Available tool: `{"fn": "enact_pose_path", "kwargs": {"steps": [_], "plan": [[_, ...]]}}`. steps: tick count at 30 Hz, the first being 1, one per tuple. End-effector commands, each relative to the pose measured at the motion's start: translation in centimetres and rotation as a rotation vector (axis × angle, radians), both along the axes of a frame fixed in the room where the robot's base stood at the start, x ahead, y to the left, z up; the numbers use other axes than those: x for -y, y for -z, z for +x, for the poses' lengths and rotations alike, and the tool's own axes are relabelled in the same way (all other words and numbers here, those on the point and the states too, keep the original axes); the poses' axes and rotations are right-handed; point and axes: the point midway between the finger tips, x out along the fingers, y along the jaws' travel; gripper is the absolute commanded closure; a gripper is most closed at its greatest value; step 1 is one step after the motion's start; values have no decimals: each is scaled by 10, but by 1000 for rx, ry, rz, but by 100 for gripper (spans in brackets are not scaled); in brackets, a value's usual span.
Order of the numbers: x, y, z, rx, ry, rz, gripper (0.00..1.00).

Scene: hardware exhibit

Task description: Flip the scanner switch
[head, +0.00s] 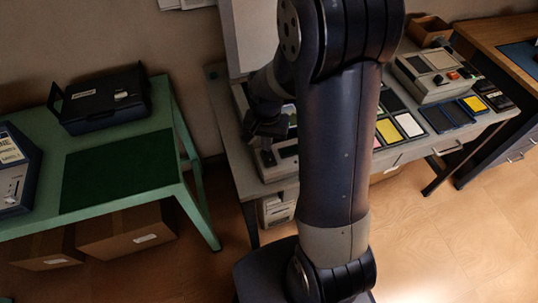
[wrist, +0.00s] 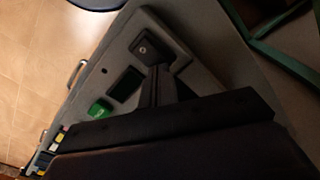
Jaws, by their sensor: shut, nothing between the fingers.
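A grey device with a sloped panel (head: 282,158) sits at the left end of the middle table; I take it to be the scanner, though no label is readable. The wrist view shows its panel (wrist: 189,58) with a black square fitting with a round centre (wrist: 147,46), a dark rectangle (wrist: 127,83) and a green button or rocker (wrist: 100,108). I cannot tell which is the switch. My gripper (head: 266,150) is shut and empty, at the panel. In the wrist view its fingertips (wrist: 160,70) are beside the black fitting; contact is unclear. My arm hides part of the device.
A green table (head: 182,150) with a black case (head: 104,100) and dark green mat (head: 115,170) stands left, across a floor gap. Right of my arm, the middle table holds coloured cards (head: 408,124) and a beige machine (head: 432,75). Cardboard boxes (head: 127,229) lie under the green table.

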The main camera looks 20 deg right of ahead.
Motion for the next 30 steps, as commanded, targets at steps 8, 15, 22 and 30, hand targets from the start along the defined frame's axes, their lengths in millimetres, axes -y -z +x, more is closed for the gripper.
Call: {"fn": "enact_pose_path", "kwargs": {"steps": [8,15,22,30], "plan": [[0,5,0,0,0,0,100],[0,9,0,-1,0,0,100],[0,12,0,-1,0,0,100],[0,6,-1,-2,0,0,100]]}}
